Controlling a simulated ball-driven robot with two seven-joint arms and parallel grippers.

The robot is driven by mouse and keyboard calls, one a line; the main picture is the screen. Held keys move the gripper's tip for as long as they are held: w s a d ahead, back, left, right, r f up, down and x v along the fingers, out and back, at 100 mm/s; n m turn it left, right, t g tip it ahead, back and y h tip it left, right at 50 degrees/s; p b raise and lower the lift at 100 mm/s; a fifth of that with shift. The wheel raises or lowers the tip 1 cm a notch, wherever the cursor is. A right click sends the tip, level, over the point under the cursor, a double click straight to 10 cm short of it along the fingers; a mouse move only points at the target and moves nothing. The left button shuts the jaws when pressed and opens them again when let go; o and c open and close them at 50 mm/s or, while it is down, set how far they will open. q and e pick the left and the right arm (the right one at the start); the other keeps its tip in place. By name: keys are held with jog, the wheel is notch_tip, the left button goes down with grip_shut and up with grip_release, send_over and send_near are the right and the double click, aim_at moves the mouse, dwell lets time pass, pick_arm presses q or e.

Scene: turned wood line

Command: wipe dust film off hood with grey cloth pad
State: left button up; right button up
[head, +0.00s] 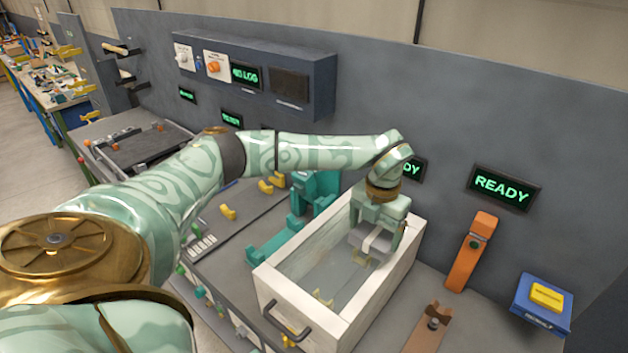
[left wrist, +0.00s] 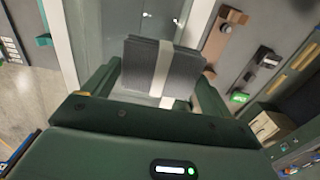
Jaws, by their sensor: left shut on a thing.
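The hood (head: 284,291) is a box with a pale frame and a clear, greyish panel, standing on the bench in the head view. Its dark handle is at the near side. My left gripper (head: 375,228) is over the hood's far end, shut on the grey cloth pad (head: 372,240). The pad is a flat dark block with a light strap; in the left wrist view the pad (left wrist: 140,65) sits between the green fingers. I cannot tell whether the pad touches the panel. The panel looks hazy, but the edges of any dust film are not clear. My right gripper is out of view.
Right of the hood are an orange upright holder (head: 470,255), a brown fixture (head: 428,330) and a blue box with a yellow block (head: 546,297). A teal fixture (head: 272,250) stands close on its left. A grey wall with READY displays (head: 503,187) rises behind.

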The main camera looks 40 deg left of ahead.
pick_arm(q)
notch_tip(320, 180, up, 2)
jog(key=shift+d+r+p, duration=0.1)
jog(key=shift+p, duration=0.5)
jog(key=shift+r+p, duration=0.6)
